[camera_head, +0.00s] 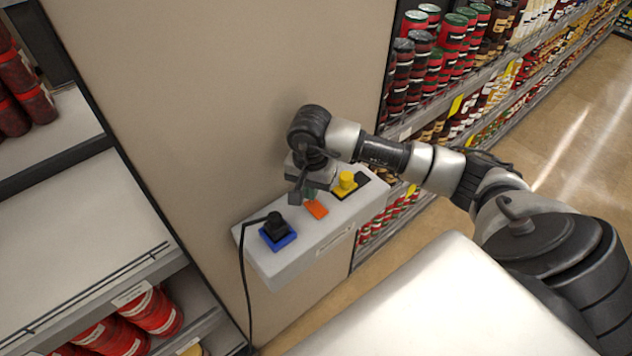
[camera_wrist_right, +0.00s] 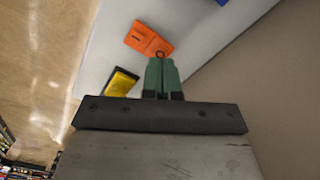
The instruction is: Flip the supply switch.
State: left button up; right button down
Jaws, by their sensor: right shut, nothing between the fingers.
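My right gripper (camera_head: 307,196) points down over the box, just behind the orange switch. Its green fingers (camera_wrist_right: 161,66) are shut together and empty, with the tips close to the switch's edge. I cannot tell whether they touch it. The label on the box front is too small to read. My left gripper is out of view.
The black plug (camera_head: 275,224) on the blue base has a cable (camera_head: 243,285) hanging down. A beige panel (camera_head: 215,90) rises behind the box. Stocked shelves (camera_head: 450,60) stand at the right and left.

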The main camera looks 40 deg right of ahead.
jog(key=shift+f+b, duration=1.4)
jog(key=shift+b, duration=0.05)
dwell(0.8)
jog(key=shift+r, duration=0.15)
jog(key=shift+r+p, duration=0.45)
jog(key=shift+r, duration=0.15)
jog(key=shift+r+p, duration=1.25)
jog(key=shift+r, duration=1.55)
